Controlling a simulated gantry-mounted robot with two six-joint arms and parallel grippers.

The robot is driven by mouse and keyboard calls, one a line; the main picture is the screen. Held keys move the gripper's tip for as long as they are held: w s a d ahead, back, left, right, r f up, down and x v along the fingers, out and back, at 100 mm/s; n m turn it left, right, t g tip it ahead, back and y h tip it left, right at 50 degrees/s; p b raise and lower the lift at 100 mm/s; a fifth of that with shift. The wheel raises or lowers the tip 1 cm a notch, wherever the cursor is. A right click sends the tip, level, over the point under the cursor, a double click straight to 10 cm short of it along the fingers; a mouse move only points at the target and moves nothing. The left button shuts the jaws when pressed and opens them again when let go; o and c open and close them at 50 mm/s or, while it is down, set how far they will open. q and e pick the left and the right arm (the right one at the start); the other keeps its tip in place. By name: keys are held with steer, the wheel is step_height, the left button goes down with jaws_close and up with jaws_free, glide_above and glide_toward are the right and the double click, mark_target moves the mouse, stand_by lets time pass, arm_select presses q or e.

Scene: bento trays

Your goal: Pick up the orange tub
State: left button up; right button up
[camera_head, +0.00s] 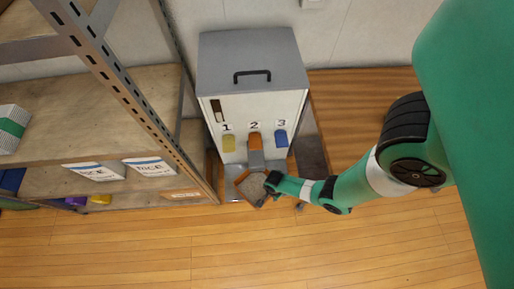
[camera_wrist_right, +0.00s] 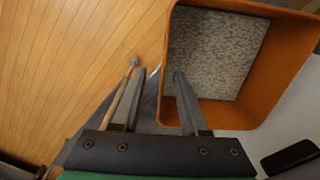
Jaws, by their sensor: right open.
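The orange tub (camera_head: 241,179) sits at the foot of the dispenser, turned at an angle, with a grey speckled layer inside it. It also shows large in the right wrist view (camera_wrist_right: 281,70). My right gripper (camera_wrist_right: 160,73) is open at the tub's near-left wall. One finger is over the inside of the tub and the other is outside, with the wall between them. I cannot tell whether either finger touches it. In the head view the right gripper (camera_head: 267,187) covers the tub's right side. My left gripper is not in view.
The grey-topped dispenser (camera_head: 252,65) stands behind the tub, with numbered yellow, orange and blue spouts. A metal-framed shelf (camera_head: 100,110) with boxes rises close on the left. The wooden floor (camera_head: 250,250) in front is clear. A thin rod with a round tip (camera_wrist_right: 130,75) shows beside the left finger.

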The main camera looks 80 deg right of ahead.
steer(key=f+b, duration=0.1)
steer(key=f, duration=0.1)
steer(key=f+b, duration=0.3)
steer(key=f, duration=0.2)
steer(key=shift+w, duration=0.35)
steer(key=shift+r, duration=0.1)
steer(key=shift+c, duration=0.3)
steer(key=shift+a, duration=0.1)
jaws_close()
stand_by(0.5)
